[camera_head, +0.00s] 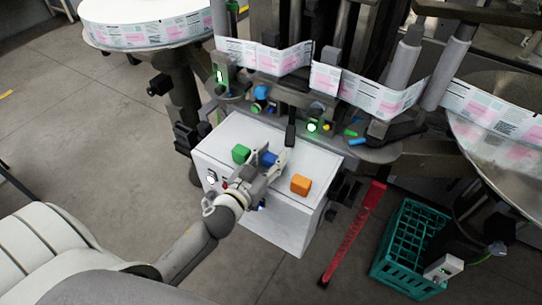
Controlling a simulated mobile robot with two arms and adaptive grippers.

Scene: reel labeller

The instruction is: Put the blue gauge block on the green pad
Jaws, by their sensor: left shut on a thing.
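The blue gauge block (267,158) is between the fingers of my left gripper (266,160), which is shut on it over the top of a white cabinet (233,130). The fingers hide part of the block, and I cannot tell whether it touches the cabinet top. A green block-like piece (240,154) sits just left of the gripper. A small flat green piece (351,133) lies on the machine deck to the right; I cannot tell for sure which is the green pad. My right gripper is not in view.
An orange block (300,184) stands on the cabinet right of the gripper. A label web (370,90) runs across the machine behind. A dark lever-like part (290,128) hangs by the cabinet's back edge. A red bar (352,235) and teal crate (408,248) are at right.

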